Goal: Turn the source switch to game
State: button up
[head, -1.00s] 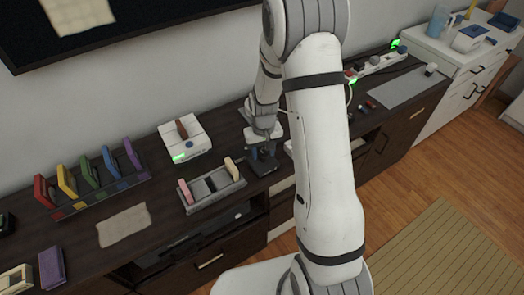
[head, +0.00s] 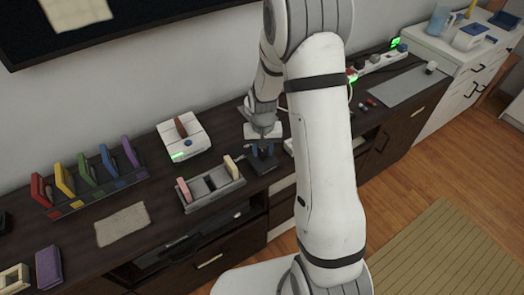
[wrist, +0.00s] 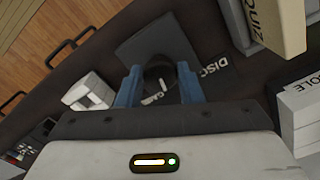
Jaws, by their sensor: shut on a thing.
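The source switch is a dark box (wrist: 150,38) with a round dark knob (wrist: 158,72), seen in the wrist view. In the head view my gripper (head: 262,151) points down over the switch box (head: 264,166), which stands near the cabinet's front edge. The knob is mostly hidden there.
A grey holder (head: 213,193) with a pink and a cream cartridge stands just left of the switch. A white console (head: 198,143) with a green light is behind it. Rack of coloured cartridges (head: 100,195) at left; power strip (head: 378,64) at back right.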

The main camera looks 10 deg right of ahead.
aim_at(262, 152)
jog(key=m+b, duration=0.2)
jog(key=m, duration=0.4)
jog(key=shift+m, duration=0.3)
dwell(0.4)
jog(key=o, duration=1)
jog(key=shift+c, duration=0.2)
jog(key=shift+r, duration=0.1)
notch_tip(262, 152, up, 8)
jog(key=shift+f, duration=0.2)
